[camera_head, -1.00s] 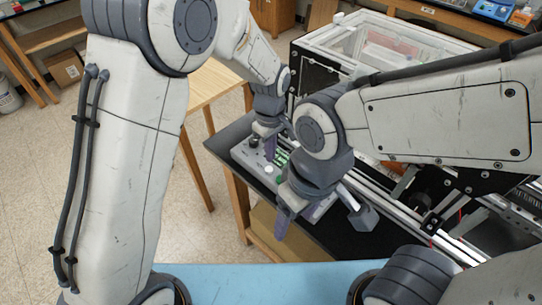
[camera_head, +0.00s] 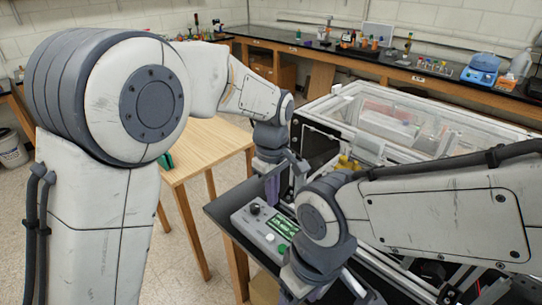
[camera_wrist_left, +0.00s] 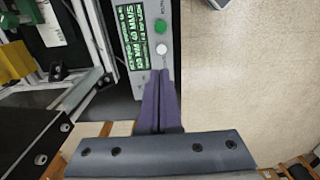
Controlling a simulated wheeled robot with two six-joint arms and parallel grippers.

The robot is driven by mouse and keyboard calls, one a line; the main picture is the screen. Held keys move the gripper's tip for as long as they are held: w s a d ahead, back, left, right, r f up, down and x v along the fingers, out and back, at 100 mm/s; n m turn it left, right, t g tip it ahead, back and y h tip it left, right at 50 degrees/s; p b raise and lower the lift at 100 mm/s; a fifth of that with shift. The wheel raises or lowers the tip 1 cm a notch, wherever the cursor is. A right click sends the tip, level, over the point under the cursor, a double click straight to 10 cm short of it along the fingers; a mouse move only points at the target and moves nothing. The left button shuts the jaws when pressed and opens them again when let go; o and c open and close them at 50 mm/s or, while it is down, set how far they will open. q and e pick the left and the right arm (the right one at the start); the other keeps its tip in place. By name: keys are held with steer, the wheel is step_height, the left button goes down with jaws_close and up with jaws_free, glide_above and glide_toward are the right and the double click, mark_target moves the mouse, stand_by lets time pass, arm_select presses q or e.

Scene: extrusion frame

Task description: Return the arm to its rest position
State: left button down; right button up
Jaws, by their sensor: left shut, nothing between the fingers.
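My left arm comes in from the left. Its gripper (camera_head: 272,188) points down above the back end of a grey control box (camera_head: 248,217). In the left wrist view the purple fingers (camera_wrist_left: 158,82) are pressed together with nothing between them. The box (camera_wrist_left: 171,75) shows there with a lit green display, a green button (camera_wrist_left: 160,26) and a white button (camera_wrist_left: 162,50). The fingertips overlap the box's end in that view; I see no clear contact. My right arm's gripper (camera_head: 318,290) is at the bottom edge of the head view, partly cut off, its fingers unclear.
A framed machine with a clear cover (camera_head: 400,125) stands right of the left gripper. A wooden table (camera_head: 205,150) is behind the left arm. A black lab bench (camera_head: 350,55) with small equipment runs along the back wall. Open floor lies at left.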

arm_select(q)
steer(key=s+a+m, duration=0.2)
steer(key=s+m, duration=0.6)
steer(key=s, duration=0.4)
steer(key=s+a+m+h, duration=0.1)
steer(key=s+a+m, duration=0.2)
steer(key=s+m, duration=0.5)
steer(key=s, duration=0.4)
steer(key=shift+a, duration=0.35)
steer(key=shift+d, duration=0.1)
stand_by(4.0)
